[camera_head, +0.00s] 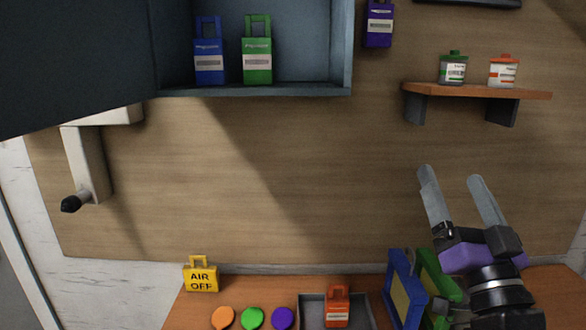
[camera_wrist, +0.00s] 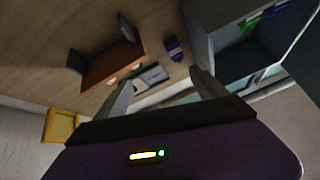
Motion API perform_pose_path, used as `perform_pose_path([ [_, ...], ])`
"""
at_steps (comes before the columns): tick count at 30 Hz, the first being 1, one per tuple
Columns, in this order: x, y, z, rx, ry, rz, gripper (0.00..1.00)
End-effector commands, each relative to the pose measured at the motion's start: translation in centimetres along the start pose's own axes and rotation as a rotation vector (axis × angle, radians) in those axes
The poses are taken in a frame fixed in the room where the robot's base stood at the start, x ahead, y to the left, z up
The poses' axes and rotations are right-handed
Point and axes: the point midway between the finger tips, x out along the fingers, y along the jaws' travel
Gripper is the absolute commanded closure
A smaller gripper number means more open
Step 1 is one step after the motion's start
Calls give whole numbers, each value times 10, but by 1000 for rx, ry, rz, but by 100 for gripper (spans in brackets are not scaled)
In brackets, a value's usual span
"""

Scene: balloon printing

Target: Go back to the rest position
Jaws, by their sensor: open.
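My gripper (camera_head: 458,197) is at the lower right in the head view, in front of the wooden back panel. Its two grey fingers point up and are spread apart with nothing between them. In the wrist view my gripper (camera_wrist: 163,90) also shows open and empty. The fingers there point toward the shelf and cabinet area, and no object touches them.
An open blue-grey cabinet (camera_head: 262,91) holds blue and green tagged items. A wooden shelf (camera_head: 470,91) bears two small jars. Blue and green frames (camera_head: 403,290) stand beside my arm. A tray (camera_head: 312,312) holds an orange item. The middle panel is clear.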

Motion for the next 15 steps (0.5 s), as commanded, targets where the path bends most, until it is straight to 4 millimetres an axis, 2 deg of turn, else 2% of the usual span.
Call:
perform_pose_path([
  [1,-22,3,14,-3,-12,21,18],
  [6,-87,10,43,-39,-37,80,18],
  [15,-204,10,76,-121,-130,152,18],
])
